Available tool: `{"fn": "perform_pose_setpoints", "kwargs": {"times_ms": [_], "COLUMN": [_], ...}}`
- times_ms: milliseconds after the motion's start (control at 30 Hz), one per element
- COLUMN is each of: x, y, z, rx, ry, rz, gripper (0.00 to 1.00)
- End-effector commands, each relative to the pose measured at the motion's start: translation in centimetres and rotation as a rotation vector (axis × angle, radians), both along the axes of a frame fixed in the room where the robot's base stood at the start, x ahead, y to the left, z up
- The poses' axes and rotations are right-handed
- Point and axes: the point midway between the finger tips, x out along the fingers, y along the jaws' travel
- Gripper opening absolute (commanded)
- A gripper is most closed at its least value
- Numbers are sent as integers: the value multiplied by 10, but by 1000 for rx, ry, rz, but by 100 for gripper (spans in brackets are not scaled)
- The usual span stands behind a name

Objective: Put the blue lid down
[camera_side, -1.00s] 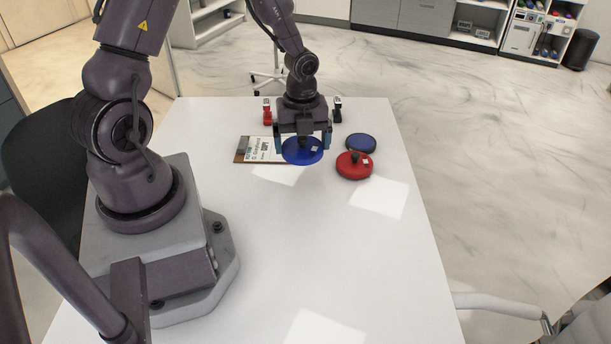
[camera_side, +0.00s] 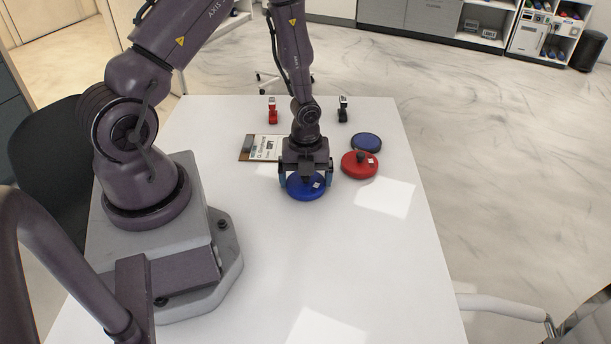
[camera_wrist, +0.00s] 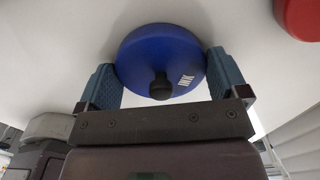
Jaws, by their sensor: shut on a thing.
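The blue lid (camera_side: 306,190) is round with a dark knob and a small white label. It also shows in the wrist view (camera_wrist: 150,52), where the label reads "INK". My gripper (camera_side: 304,182) is shut on the blue lid, with a blue finger at each side of its rim; the wrist view also shows my gripper (camera_wrist: 164,82). The lid is over the white table (camera_side: 350,260), in front of the clipboard. I cannot tell whether its underside touches the table.
A red lid (camera_side: 358,168) with a dark knob lies right of my gripper, with a dark blue round pad (camera_side: 366,142) behind it. A clipboard (camera_side: 262,148) lies behind left. A red stamp (camera_side: 272,110) and a black stamp (camera_side: 343,109) stand at the back. The table's front is clear.

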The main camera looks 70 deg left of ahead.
Motion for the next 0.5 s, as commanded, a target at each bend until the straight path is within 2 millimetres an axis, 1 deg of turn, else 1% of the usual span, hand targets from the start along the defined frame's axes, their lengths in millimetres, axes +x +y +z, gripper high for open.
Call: {"fn": "perform_pose_setpoints", "kwargs": {"times_ms": [67, 100, 133, 367, 500], "x": [0, 0, 0, 0, 0], "y": [0, 0, 0, 0, 1], "z": [-2, -3, -2, -2, 8], "rx": [0, 0, 0, 0, 0], "ry": [0, 0, 0, 0, -1], "rz": [0, 0, 0, 0, 2], "gripper": [70, 95, 100, 100, 100]}}
